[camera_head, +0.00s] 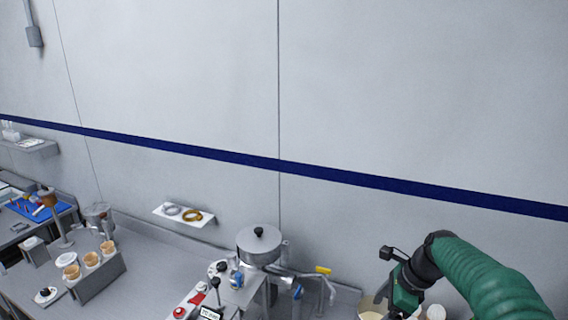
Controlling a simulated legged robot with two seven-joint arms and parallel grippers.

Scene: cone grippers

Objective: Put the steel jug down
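I cannot make out a steel jug for certain. My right arm, in a green sleeve, comes in from the lower right. Its gripper (402,297) points down at the bottom edge, over pale tubs. Its fingertips are too small and cut off to tell whether they are open or hold anything. My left gripper is not in view.
A steel machine with a round lidded vessel (259,246) stands at the bottom middle, left of my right gripper. A holder with several cones (98,272) stands on the steel counter (160,246) at left. A small wall shelf (184,215) holds rings.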

